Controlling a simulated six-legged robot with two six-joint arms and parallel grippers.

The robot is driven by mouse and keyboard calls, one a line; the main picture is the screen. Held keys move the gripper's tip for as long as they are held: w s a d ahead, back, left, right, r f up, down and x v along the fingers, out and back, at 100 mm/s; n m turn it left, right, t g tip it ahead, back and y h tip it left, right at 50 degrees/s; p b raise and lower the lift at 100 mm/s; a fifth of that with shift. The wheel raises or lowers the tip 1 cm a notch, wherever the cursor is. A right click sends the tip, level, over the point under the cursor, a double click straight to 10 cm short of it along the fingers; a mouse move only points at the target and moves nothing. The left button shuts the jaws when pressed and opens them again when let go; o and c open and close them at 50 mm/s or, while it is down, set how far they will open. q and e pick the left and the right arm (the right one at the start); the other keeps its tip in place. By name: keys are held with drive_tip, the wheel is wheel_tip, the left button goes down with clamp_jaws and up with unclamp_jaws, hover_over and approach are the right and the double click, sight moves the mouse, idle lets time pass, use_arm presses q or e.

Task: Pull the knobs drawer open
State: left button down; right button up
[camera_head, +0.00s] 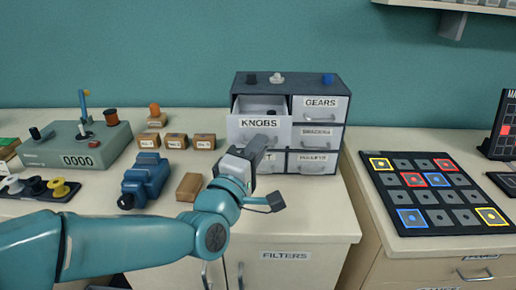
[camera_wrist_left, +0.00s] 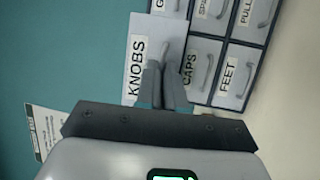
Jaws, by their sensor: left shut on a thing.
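The KNOBS drawer (camera_head: 242,134) is the top left drawer of a grey drawer cabinet (camera_head: 342,95). It stands pulled out, with its inside and a dark piece (camera_head: 270,112) visible. My left gripper (camera_head: 264,141) is in front of the drawer's face, at its handle. In the left wrist view, the two fingers (camera_wrist_left: 164,72) are shut on the drawer handle (camera_wrist_left: 165,47), beside the KNOBS label on the drawer front (camera_wrist_left: 139,55). The gripper hides part of the drawer below. My right gripper is not in view.
The GEARS drawer (camera_head: 320,107) and the other drawers look shut. Small knobs and a blue piece (camera_head: 327,79) stand on the cabinet. Left are labelled boxes (camera_head: 176,141), a blue device (camera_head: 145,181) and a brown block (camera_head: 189,187). A button board (camera_head: 437,193) lies right.

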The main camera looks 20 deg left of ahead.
use_arm(q)
drive_tip(key=c, duration=1.3)
unclamp_jaws()
drive_tip(key=s+f+b, duration=0.1)
drive_tip(key=s+b, duration=0.1)
drive_tip(key=s, duration=0.3)
drive_tip(key=s+a+b, duration=0.1)
drive_tip(key=s+b, duration=0.1)
drive_tip(key=s, duration=0.3)
drive_tip(key=s+a+f+b, duration=0.1)
drive_tip(key=s+b, duration=0.2)
drive_tip(key=s, duration=0.3)
drive_tip(key=shift+f, duration=0.3)
